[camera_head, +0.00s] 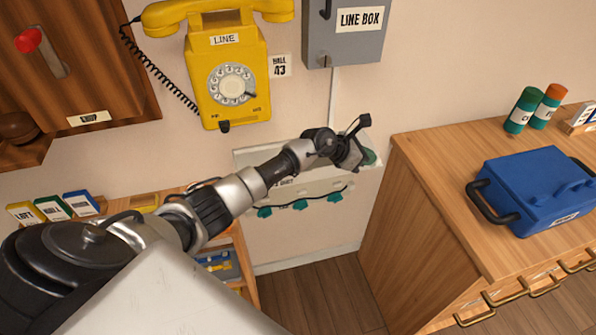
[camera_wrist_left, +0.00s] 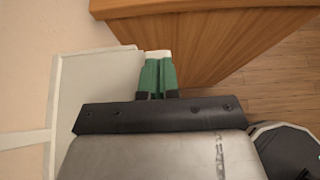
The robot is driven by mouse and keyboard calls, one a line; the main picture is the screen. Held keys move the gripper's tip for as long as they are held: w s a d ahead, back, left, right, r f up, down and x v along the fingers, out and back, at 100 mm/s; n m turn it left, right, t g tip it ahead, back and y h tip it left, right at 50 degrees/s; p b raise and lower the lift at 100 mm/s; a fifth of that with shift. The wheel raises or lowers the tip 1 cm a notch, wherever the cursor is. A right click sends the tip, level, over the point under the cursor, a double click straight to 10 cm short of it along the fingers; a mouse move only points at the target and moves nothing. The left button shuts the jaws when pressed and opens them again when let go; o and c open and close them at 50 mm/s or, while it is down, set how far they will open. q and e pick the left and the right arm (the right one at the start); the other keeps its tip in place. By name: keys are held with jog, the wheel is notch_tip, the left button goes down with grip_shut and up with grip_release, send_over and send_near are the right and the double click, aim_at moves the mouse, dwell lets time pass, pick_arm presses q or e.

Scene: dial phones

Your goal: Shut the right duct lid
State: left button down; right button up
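A pale duct box (camera_head: 250,160) is on the wall, low behind my left arm, with a label partly hidden by the arm. My left gripper (camera_head: 362,150) is at the right end of the duct's top, beside the wooden cabinet. In the left wrist view its two green-tipped fingers (camera_wrist_left: 157,78) are close together, with a pale bit at their ends. A flat pale panel (camera_wrist_left: 95,85) lies just left of the fingers. I cannot tell whether it is the right lid, or whether the fingers touch it. My right gripper is not in view.
A wooden cabinet (camera_head: 420,225) stands close right of the gripper, with a blue case (camera_head: 535,185) on top. A yellow phone (camera_head: 228,75) and a grey line box (camera_head: 345,40) hang above. Teal clips (camera_head: 300,204) hang on a dark cable at the duct's front.

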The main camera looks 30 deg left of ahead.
pick_arm(q)
jog(key=shift+r, duration=0.25)
jog(key=v, duration=1)
jog(key=shift+s+a, duration=0.2)
jog(key=shift+s, duration=0.1)
